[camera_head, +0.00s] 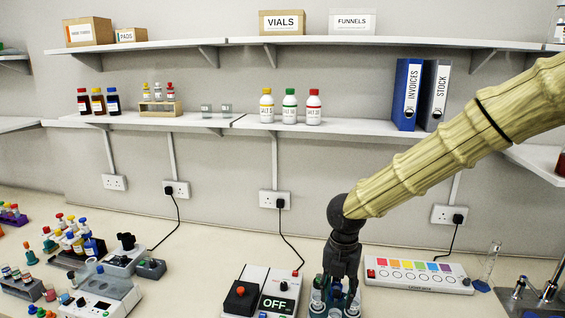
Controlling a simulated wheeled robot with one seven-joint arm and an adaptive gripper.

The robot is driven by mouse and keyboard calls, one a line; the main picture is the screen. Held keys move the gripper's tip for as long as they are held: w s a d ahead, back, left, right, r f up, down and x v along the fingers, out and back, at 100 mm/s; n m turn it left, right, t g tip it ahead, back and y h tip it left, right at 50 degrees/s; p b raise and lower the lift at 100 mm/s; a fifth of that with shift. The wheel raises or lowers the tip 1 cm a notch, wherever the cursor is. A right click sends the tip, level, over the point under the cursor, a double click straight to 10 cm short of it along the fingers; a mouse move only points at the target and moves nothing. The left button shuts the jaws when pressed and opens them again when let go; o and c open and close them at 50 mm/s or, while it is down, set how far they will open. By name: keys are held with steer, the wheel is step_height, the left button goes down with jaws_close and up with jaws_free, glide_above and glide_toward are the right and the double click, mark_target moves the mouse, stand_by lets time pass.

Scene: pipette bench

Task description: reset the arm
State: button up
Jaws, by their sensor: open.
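My gripper (339,282) is at the lower middle of the head view, pointing down from the dark wrist. It is open. Its fingertips are at or just above a dark teal holder (335,300) with several pale-topped vials in it. I cannot tell whether the fingers touch a vial. My tan-sleeved arm comes in from the upper right and hides part of the wall behind it.
A device reading OFF (276,303) stands just left of the gripper, and a strip with coloured squares (418,275) to the right. A glass cylinder (489,262) stands farther right. Shelves (300,126) hold bottles and binders (407,95).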

steer(key=s+a+f+m+g+y, duration=0.1)
steer(key=s+f+m+y, duration=0.1)
steer(key=s+f+m, duration=0.9)
steer(key=s+a+f+m+g+y, duration=0.1)
steer(key=s+f+m, duration=0.5)
steer(key=f, duration=0.9)
steer(key=s+d+f+m+t+h, duration=0.1)
steer(key=s+d+f+m, duration=0.4)
steer(key=s+m, duration=0.3)
steer(key=s+d+f+m+t+h, duration=0.1)
steer(key=s+d+f+m+h, duration=0.1)
steer(key=s+d+f+m, duration=0.65)
step_height(320, 180, down, 11)
steer(key=s+a+n+b, duration=0.1)
steer(key=a+b, duration=0.1)
steer(key=b, duration=1.2)
steer(key=shift+s+a+f, duration=0.15)
steer(key=shift+s+a, duration=0.05)
steer(key=shift+a, duration=0.05)
steer(key=shift+n, duration=0.25)
